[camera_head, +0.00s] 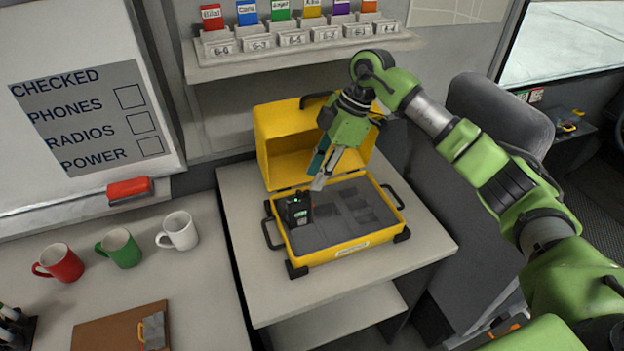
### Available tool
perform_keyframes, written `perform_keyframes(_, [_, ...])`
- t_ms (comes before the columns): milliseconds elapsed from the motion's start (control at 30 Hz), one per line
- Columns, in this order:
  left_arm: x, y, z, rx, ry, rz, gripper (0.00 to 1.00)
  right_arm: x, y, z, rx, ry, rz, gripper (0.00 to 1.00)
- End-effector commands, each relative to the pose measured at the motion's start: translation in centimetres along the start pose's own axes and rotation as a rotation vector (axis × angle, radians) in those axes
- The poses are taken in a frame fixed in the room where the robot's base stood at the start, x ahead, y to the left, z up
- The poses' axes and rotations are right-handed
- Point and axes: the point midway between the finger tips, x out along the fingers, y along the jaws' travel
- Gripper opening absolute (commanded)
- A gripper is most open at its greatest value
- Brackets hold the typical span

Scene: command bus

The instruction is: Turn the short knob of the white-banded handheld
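A black handheld (297,208) stands at the left end of the open yellow case (345,252), in its grey foam. A small green light and a pale green label show on it. A white band and the short knob are too small to make out. My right gripper (319,184) reaches down from above, its fingertips just above and to the right of the handheld's top, over the foam. The fingers look close together, but their gap is not clear. No handheld shows between them. My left gripper is not in view.
The case's raised lid (279,155) stands behind the gripper. A shelf (300,60) with colored cards is above. Red (60,262), green (120,248) and white (179,231) mugs and a brown board (105,335) lie left. The table (250,295) is bare around the case.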

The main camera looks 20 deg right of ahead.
Motion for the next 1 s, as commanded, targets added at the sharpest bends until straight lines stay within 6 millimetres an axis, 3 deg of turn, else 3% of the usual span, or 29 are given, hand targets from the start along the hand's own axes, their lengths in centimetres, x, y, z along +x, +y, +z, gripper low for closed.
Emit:
perform_keyframes(100, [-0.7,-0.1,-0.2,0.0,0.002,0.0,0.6,1.8,-0.1,-0.1,0.002,0.001,-0.002,0.26])
perform_keyframes(300, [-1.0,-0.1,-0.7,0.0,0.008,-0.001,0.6,3.6,0.0,0.0,0.0,0.001,0.0,0.26])
perform_keyframes(600, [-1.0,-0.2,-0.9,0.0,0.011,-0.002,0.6,3.9,0.0,0.1,0.0,0.0,0.001,0.26])
perform_keyframes(633, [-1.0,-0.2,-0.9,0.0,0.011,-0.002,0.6,3.9,0.0,0.0,0.0,0.0,0.001,0.24])
perform_keyframes(733, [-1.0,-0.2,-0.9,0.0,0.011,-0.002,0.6,3.9,0.0,0.0,0.0,0.0,0.001,0.0])
perform_keyframes(1000, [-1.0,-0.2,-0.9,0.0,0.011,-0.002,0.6,3.9,0.1,0.0,-0.02,0.0,-0.008,0.0])
